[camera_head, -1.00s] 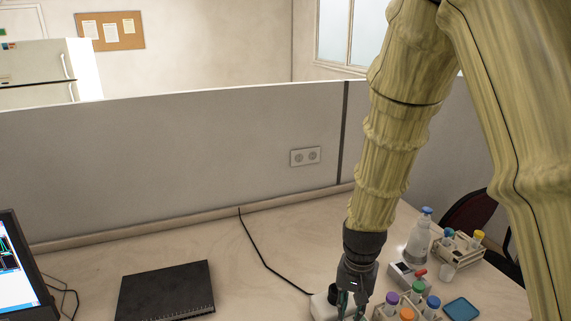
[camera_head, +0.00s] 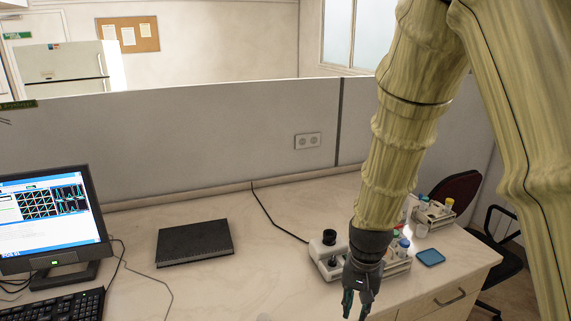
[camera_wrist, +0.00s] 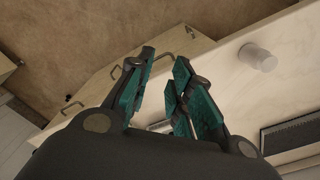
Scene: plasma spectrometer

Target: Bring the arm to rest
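My arm hangs down from the upper right in the head view, in a yellowish sleeve. My gripper (camera_head: 355,303) points down near the table's front edge, left of the drawer front. In the wrist view its green-padded fingers (camera_wrist: 164,62) stand apart, with nothing held between them. A white device with black round parts (camera_head: 328,255) stands on the table just behind the gripper. The wrist hides part of the tube rack beside it.
The table (camera_head: 215,290) holds a black notebook (camera_head: 195,242), a monitor (camera_head: 50,215), a keyboard (camera_head: 60,305), a blue dish (camera_head: 431,257) and a far rack (camera_head: 433,213). A white cylinder (camera_wrist: 258,58) shows in the wrist view. The table's middle is clear.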

